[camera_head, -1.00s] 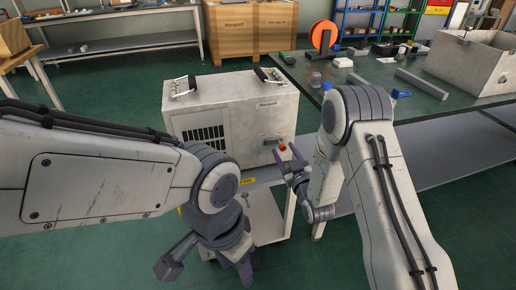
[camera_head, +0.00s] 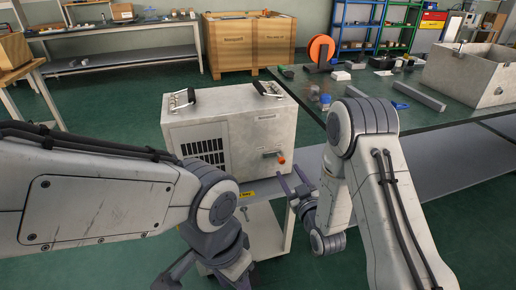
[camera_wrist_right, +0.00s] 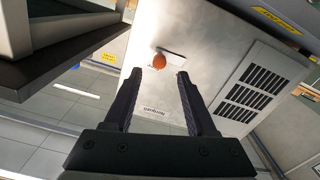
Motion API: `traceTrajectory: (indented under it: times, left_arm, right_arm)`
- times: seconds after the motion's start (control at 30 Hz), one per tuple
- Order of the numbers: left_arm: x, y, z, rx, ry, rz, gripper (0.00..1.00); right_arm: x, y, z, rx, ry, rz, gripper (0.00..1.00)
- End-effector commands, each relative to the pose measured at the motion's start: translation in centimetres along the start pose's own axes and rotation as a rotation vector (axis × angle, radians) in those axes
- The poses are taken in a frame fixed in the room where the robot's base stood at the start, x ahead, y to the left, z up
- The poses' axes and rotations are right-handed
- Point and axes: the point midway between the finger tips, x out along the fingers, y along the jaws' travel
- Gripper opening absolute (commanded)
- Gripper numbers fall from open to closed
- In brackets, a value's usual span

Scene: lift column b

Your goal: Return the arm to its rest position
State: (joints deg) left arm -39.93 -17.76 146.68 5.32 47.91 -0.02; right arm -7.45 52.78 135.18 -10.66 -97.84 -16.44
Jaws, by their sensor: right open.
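My right gripper (camera_head: 290,176) is open and empty, just in front of the pale metal cabinet (camera_head: 250,133), below its orange-tipped lever (camera_head: 281,157). In the right wrist view, the open fingers (camera_wrist_right: 160,75) point toward the cabinet face (camera_wrist_right: 208,60), with the orange tip (camera_wrist_right: 159,61) beyond them and nothing between them. My left arm (camera_head: 90,190) reaches in from the left. Its gripper (camera_head: 205,279) hangs low before the cabinet's stand, partly cut off by the bottom edge, so its opening is unclear.
The cabinet sits on a light stand (camera_head: 264,228). A dark-topped workbench (camera_head: 440,113) to the right holds an orange spool (camera_head: 321,50), a metal bin (camera_head: 470,72) and small parts. A wooden crate (camera_head: 248,43) stands behind. Green floor (camera_head: 110,103) is open at left.

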Motion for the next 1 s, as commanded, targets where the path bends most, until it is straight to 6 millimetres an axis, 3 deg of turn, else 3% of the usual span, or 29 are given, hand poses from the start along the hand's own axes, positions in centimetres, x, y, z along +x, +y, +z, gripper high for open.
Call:
traceTrajectory:
  times: [0.17,0.37,0.53,0.77,1.0]
  left_arm:
    - [0.0,0.0,0.0,0.000,0.000,0.000,0.50]
    - [0.0,0.0,0.0,0.000,0.000,0.000,0.50]
    - [0.0,0.0,0.0,0.000,0.000,0.000,0.50]
    - [0.0,0.0,0.0,0.000,0.000,0.000,0.50]
    - [0.0,0.0,0.0,0.000,0.000,0.000,0.50]
  right_arm:
    - [0.3,-0.5,-0.3,0.001,-0.025,-0.016,0.56]
    - [0.7,-3.4,-1.7,0.009,-0.214,-0.110,0.56]
    - [-1.5,-6.6,-3.0,0.023,-0.451,-0.201,0.56]
    - [-8.6,-10.1,-5.0,0.045,-0.782,-0.308,0.56]
    - [-19.3,-12.0,-7.5,0.053,-1.113,-0.408,0.56]
